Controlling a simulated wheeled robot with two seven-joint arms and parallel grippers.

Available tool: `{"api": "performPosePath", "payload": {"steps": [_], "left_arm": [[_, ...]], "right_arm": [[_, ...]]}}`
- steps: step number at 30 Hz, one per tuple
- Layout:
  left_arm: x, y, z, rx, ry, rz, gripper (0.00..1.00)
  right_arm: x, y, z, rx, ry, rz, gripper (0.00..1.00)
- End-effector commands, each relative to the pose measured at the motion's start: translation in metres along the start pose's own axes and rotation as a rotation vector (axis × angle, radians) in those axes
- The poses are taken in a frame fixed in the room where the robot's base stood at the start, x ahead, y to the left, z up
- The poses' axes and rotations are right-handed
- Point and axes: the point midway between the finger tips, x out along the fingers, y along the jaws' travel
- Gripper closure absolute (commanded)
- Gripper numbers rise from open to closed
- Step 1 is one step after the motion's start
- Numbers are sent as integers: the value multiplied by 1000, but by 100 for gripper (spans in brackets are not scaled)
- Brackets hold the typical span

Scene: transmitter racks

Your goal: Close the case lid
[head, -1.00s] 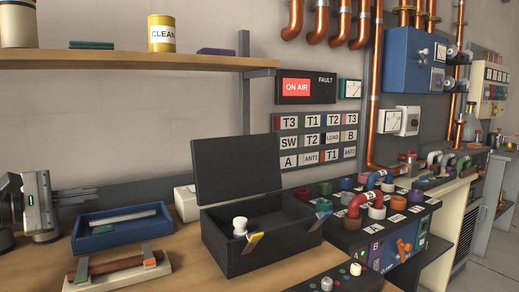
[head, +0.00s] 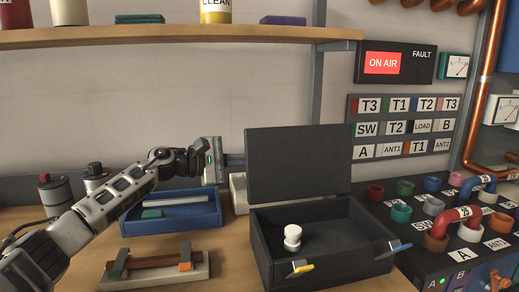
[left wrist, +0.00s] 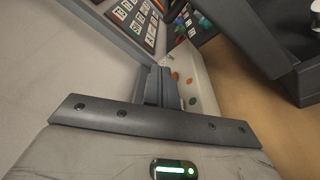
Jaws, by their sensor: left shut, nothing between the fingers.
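The black case (head: 335,262) stands on the workbench with its lid (head: 297,165) raised upright at the back. A white knobbed part (head: 292,238) sits inside the case, and two latches, one yellow-tipped (head: 301,267) and one blue-tipped (head: 394,248), show on its front. My left gripper (head: 238,160) is shut and empty, with its fingertips at the left edge of the lid; whether they touch or reach behind it I cannot tell. In the left wrist view the shut fingers (left wrist: 163,88) point away, with dark case surfaces (left wrist: 245,35) at upper right. My right gripper is not in view.
A blue tray (head: 170,224) and a holder with a brown bar (head: 155,275) lie left of the case. A white box (head: 239,197) stands behind its left side. A patch panel with coloured sockets (head: 440,215) is close on the right. A shelf (head: 180,38) runs above.

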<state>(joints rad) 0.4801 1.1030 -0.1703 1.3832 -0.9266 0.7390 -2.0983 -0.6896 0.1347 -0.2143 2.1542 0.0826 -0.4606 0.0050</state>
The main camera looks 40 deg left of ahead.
Motion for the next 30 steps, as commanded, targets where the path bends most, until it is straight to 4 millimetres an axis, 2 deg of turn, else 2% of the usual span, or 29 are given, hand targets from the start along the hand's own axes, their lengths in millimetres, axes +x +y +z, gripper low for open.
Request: {"api": "performPosePath", "payload": {"steps": [3,12,30], "left_arm": [[20,4,3,0,-4,3,100],[26,1,35,2,1,-3,100],[33,-2,43,15,-8,-1,100]], "right_arm": [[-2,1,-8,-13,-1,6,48],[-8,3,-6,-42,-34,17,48],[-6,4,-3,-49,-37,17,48]]}}
